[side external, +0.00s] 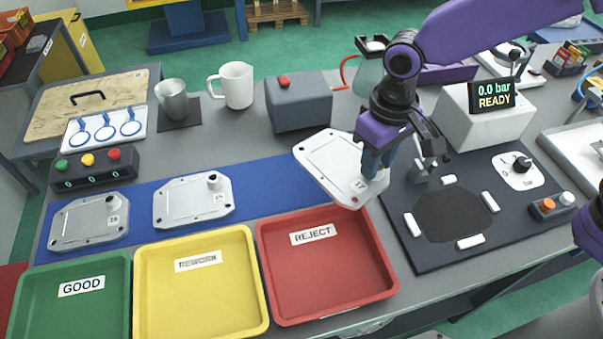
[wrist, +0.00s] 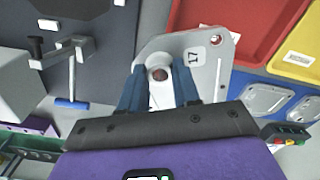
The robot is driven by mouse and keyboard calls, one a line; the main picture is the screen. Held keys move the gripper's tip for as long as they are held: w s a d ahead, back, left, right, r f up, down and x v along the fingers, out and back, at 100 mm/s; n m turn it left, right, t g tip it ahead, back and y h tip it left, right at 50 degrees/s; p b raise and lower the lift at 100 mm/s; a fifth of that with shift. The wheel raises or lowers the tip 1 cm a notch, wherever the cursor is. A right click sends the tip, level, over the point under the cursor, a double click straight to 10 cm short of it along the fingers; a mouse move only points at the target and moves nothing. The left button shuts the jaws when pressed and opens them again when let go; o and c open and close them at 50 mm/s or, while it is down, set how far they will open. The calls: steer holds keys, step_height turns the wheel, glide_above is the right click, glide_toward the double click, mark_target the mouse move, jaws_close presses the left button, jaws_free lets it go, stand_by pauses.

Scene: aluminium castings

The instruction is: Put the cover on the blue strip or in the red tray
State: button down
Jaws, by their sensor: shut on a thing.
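The cover (side external: 328,160) is a light grey metal plate marked 17, with small corner holes. My gripper (side external: 374,172) is shut on the cover's round boss and holds the plate tilted in the air, near the right end of the blue strip and the red tray's back edge. In the wrist view the cover (wrist: 203,45) sits between my blue fingertips (wrist: 160,88). The blue strip (side external: 140,200) runs along the table and carries two similar covers, marked 18 (side external: 88,222) and 15 or similar (side external: 190,203). The red tray (side external: 330,265), labelled REJECT, is empty.
An empty yellow tray (side external: 200,290) and green tray (side external: 75,305) stand left of the red one. A dark test fixture (side external: 410,240) with white pads lies at right, by a pressure display (side external: 492,95) reading 0.0 bar READY. A grey box (side external: 298,105), mug (side external: 237,85) and metal cup (side external: 172,98) stand behind the strip.

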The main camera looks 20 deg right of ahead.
mark_target(343, 158)
steer(key=w+a+f, duration=0.2)
steer(key=w, duration=0.1)
steer(key=w+a+f, duration=0.1)
steer(key=a, duration=0.1)
steer(key=shift+w, duration=0.4)
steer(key=w+f, duration=0.1)
steer(key=a+f, duration=0.1)
steer(key=w+a+f, duration=0.1)
steer(key=f, duration=0.1)
steer(key=shift+w+a+f, duration=0.1)
steer(key=shift+w+a, duration=0.1)
steer(key=shift+w, duration=0.15)
steer(key=shift+w+a+f, duration=0.45)
steer(key=shift+w+f, duration=0.05)
steer(key=shift+f, duration=1.7)
steer(key=shift+f, duration=0.15)
steer(key=c, duration=0.8)
jaws_free()
